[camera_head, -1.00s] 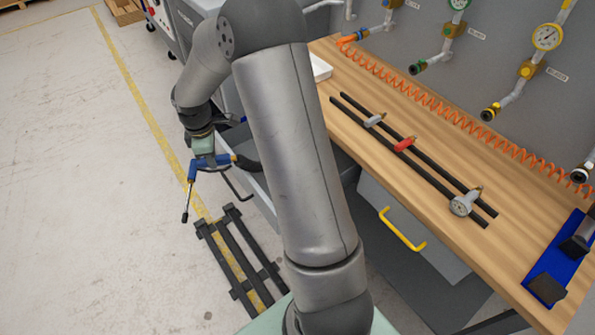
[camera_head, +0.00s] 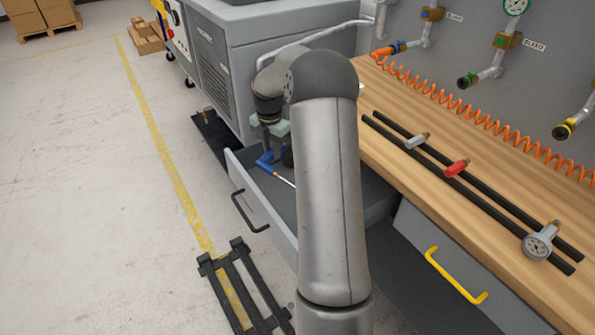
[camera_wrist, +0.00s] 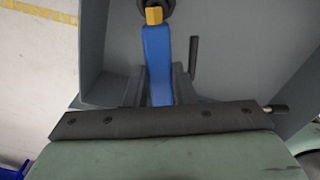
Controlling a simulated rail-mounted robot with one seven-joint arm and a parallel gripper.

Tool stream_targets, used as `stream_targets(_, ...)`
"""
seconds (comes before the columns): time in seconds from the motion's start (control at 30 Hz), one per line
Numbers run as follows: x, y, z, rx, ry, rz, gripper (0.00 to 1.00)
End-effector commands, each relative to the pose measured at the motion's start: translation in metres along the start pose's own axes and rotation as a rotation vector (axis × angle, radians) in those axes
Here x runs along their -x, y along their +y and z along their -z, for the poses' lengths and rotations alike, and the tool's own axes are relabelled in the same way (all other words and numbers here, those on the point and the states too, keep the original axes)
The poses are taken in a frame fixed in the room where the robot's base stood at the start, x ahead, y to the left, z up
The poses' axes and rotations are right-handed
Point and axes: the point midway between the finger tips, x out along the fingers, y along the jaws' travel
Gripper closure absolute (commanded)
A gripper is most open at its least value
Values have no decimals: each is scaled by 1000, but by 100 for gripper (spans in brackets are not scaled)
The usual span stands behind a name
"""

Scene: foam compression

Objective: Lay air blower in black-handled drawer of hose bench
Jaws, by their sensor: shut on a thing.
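The blue air blower (camera_head: 265,160) is held in my gripper (camera_head: 272,150), over the far part of the open drawer; its silver nozzle points toward the lower right. In the wrist view the blue blower body (camera_wrist: 158,62) with a yellow fitting sits between my gripper's fingers (camera_wrist: 158,88), above the grey drawer interior. I cannot tell whether it touches the drawer floor. The drawer (camera_head: 262,206) is pulled out from the bench and has a black handle (camera_head: 246,212). My arm hides part of the drawer's right side.
A yellow-handled drawer (camera_head: 455,275) is shut, to the right. The wooden bench top (camera_head: 400,190) carries black rails with a grey, a red and a gauge fitting. A grey machine (camera_head: 255,60) stands behind the drawer. A black frame (camera_head: 245,285) lies on the floor in front.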

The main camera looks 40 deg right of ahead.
Motion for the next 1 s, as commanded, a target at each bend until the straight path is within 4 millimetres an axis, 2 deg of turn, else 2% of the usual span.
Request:
stream_targets(0.07, -8, -15, -16, -5, 1, 2, 100)
stream_targets(0.1, -18, -19, -20, -3, 3, 3, 100)
stream_targets(0.33, -52, -37, -40, -1, 1, 1, 100)
stream_targets(0.57, -64, -44, -48, -2, 0, 1, 100)
stream_targets(0.8, -97, -45, -49, 0, 1, 1, 100)
stream_targets(1.0, -98, -45, -50, 0, -1, 0, 100)
